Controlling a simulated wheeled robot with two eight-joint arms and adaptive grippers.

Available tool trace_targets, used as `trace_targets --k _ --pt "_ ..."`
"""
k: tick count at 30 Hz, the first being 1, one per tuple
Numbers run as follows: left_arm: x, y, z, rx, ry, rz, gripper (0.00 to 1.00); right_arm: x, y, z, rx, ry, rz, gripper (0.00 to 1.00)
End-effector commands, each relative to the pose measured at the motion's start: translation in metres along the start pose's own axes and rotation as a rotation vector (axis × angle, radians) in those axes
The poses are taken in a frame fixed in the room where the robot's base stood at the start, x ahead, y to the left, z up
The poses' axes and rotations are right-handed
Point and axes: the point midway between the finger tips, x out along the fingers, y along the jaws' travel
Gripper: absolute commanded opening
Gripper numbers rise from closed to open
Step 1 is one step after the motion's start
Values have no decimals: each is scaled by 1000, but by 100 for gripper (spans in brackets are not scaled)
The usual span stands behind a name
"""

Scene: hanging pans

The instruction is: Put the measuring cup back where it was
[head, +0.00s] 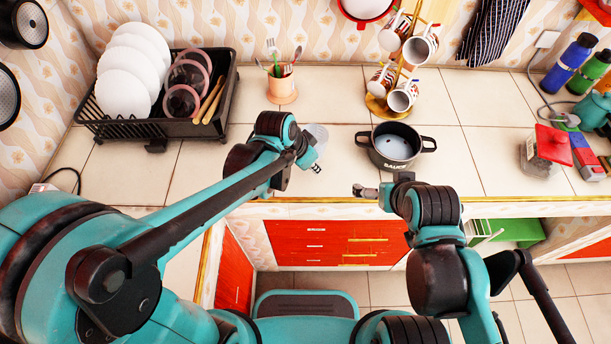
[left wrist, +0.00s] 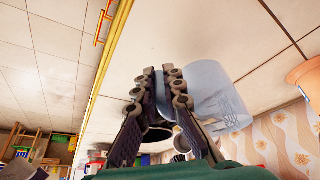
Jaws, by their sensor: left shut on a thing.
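The measuring cup is clear and bluish. In the left wrist view the cup (left wrist: 222,95) is on the right side of my left gripper (left wrist: 160,72), whose fingers are close together; its handle side appears to lie between them. In the head view the cup (head: 319,132) shows partly behind my left gripper (head: 310,162), over the counter left of the pot. Whether the cup touches the counter is unclear. My right gripper (head: 366,191) is near the counter's front edge, in front of the pot and apart from the cup; its opening is unclear.
A black saucepot (head: 394,147) stands right of the cup. A utensil holder (head: 282,88) and a mug tree (head: 398,105) stand behind. A dish rack (head: 150,128) is at left, a red-lidded jar (head: 545,152) at right. Counter between rack and left arm is clear.

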Motion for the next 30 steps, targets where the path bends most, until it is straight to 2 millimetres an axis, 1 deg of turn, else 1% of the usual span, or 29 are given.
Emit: trace_targets --k 1,4,8,15,17,23,27,28,29,30 --pt "5 -9 6 -4 1 -1 0 4 0 3 0 0 0 100" --pt "8 -17 11 -2 0 0 0 6 0 4 0 0 0 100" --pt "12 -19 15 1 0 2 0 8 0 6 0 0 0 100" --pt "44 -20 29 1 0 2 0 22 0 16 0 0 0 100" --pt "46 -20 30 1 0 2 0 23 0 16 0 0 0 100" --pt "44 -19 29 1 0 2 0 21 0 15 0 0 0 100" --pt "48 -19 31 1 0 2 0 24 0 18 0 0 0 100" --pt "47 -19 30 1 0 2 16 24 0 17 0 0 0 100" --pt "47 -19 30 1 0 2 24 23 0 17 0 0 0 100" --pt "47 -19 30 1 0 2 29 23 0 17 0 0 0 100"
